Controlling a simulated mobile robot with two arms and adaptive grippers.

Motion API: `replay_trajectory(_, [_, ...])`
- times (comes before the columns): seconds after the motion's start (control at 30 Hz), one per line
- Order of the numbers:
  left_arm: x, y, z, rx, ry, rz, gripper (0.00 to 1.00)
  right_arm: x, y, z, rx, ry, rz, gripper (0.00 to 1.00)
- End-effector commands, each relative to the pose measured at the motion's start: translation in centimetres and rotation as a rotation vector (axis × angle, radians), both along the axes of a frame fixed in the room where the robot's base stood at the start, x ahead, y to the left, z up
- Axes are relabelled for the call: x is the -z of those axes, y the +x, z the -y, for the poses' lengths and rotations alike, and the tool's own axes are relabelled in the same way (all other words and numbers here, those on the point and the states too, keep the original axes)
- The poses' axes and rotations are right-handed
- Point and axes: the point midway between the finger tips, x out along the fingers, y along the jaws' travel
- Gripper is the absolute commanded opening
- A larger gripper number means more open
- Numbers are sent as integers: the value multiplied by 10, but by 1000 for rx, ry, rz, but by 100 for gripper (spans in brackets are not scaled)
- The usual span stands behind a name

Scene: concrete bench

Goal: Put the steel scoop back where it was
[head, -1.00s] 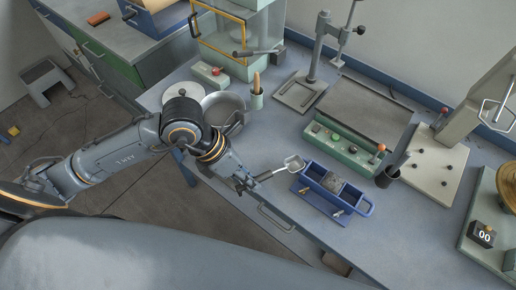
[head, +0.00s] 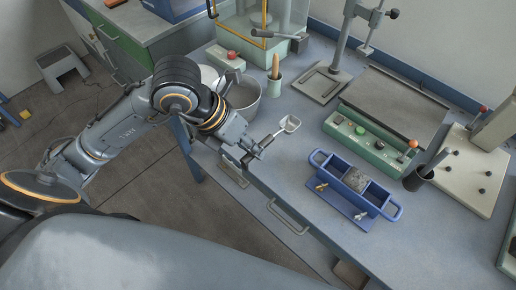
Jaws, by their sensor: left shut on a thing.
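My left gripper (head: 256,152) is shut on the handle of the steel scoop (head: 290,124). The scoop's small square pan points to the back right, over the bench near its front edge; I cannot tell exactly how high it is. The gripper hides much of the handle. My right gripper is not in view.
A metal pot (head: 243,103) is behind my left gripper. Bare bench lies behind the scoop.

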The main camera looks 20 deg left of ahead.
Motion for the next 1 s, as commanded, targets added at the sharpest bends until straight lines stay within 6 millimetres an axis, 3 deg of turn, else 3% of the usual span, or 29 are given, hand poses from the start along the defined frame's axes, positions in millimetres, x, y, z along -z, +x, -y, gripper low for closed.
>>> replay_trajectory(0.03, [6, 5, -1, -2, -1, 5, 0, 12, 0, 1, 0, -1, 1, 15])
replay_trajectory(0.1, [8, 22, -6, -5, -1, -5, 0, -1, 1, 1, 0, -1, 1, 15])
replay_trajectory(0.23, [23, 49, -14, -5, -2, -8, 0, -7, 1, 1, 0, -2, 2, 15])
replay_trajectory(0.5, [67, 83, -22, -2, -1, -3, 0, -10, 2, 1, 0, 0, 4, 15])
replay_trajectory(0.73, [80, 93, -25, 1, 0, -2, 0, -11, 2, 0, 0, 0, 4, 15])
replay_trajectory(1.0, [111, 93, -25, 0, -1, -1, 0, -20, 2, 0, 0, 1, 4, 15])
